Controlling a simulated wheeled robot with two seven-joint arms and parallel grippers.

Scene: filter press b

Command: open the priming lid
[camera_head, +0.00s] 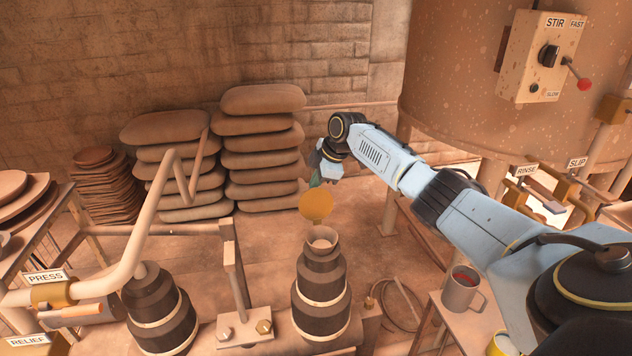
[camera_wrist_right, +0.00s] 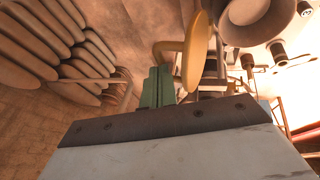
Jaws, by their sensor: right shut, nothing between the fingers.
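The priming lid (camera_head: 316,205) is a round ochre disc standing tipped up above the open flared neck (camera_head: 322,241) of the right-hand dark pump body. In the wrist view the lid (camera_wrist_right: 194,52) shows nearly edge-on, with a curved ochre piece on its left and the round open mouth (camera_wrist_right: 256,18) to its right. My right gripper (camera_head: 317,180) is just above and behind the lid in the head view. Its green fingers (camera_wrist_right: 157,86) are shut and empty, close to the lid's left side; whether they touch it I cannot tell. My left gripper is not in view.
A second dark pump body (camera_head: 160,315) and a bent pipe (camera_head: 140,235) stand to the left. Stacked sacks (camera_head: 262,150) lie behind. A mug (camera_head: 462,290) sits on a small table at right, below my right arm. A large tank (camera_head: 450,90) rises behind the arm.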

